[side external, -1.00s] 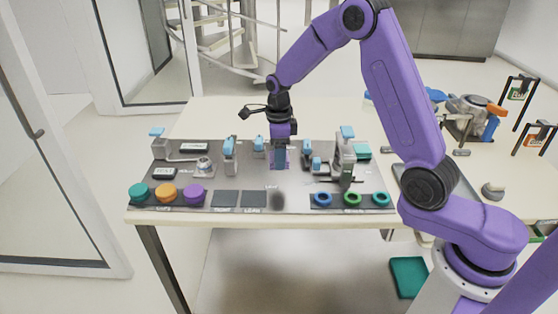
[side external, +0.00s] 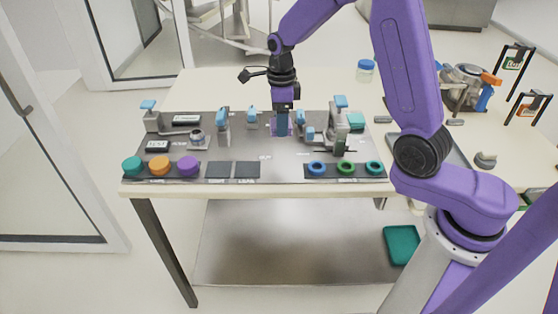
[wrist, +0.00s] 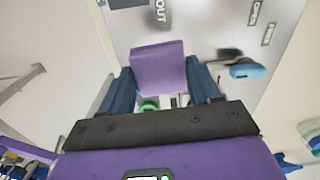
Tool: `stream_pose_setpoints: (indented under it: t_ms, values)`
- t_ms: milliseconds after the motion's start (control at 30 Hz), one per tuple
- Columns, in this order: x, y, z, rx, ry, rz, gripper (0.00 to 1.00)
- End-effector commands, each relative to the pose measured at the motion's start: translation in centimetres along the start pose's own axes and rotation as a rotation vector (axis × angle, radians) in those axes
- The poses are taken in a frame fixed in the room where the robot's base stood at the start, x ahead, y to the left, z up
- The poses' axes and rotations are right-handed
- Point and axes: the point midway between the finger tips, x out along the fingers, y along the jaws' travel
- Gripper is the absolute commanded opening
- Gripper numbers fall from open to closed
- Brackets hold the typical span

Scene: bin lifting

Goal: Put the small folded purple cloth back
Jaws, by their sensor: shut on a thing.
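The small folded purple cloth (wrist: 158,68) is a flat square pad between the two blue fingers of my gripper (wrist: 163,82) in the wrist view. The fingers are shut on its two sides. In the side view my gripper (side external: 282,130) points down over the middle back of the grey board (side external: 265,168). Only a little of the cloth shows there, behind and beside the fingers. I cannot tell whether the cloth touches the board.
Blue-topped clamps (side external: 222,120) stand left of my gripper, and a taller blue-topped stand (side external: 340,118) stands close on its right. Coloured round pieces (side external: 160,166) and rings (side external: 346,168) line the board's front. Two dark square pads (side external: 232,170) lie between them.

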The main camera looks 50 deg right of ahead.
Motion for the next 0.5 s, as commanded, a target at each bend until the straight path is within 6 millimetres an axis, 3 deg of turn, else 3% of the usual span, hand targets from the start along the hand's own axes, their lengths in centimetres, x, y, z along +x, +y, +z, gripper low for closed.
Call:
stream_pose_setpoints:
  t_ms: [200, 500]
  values:
    - [-2.3, 4.4, -3.5, 0.025, -0.002, -0.003, 0.34]
    - [-3.4, 10.4, -8.0, 0.055, -0.002, -0.002, 0.34]
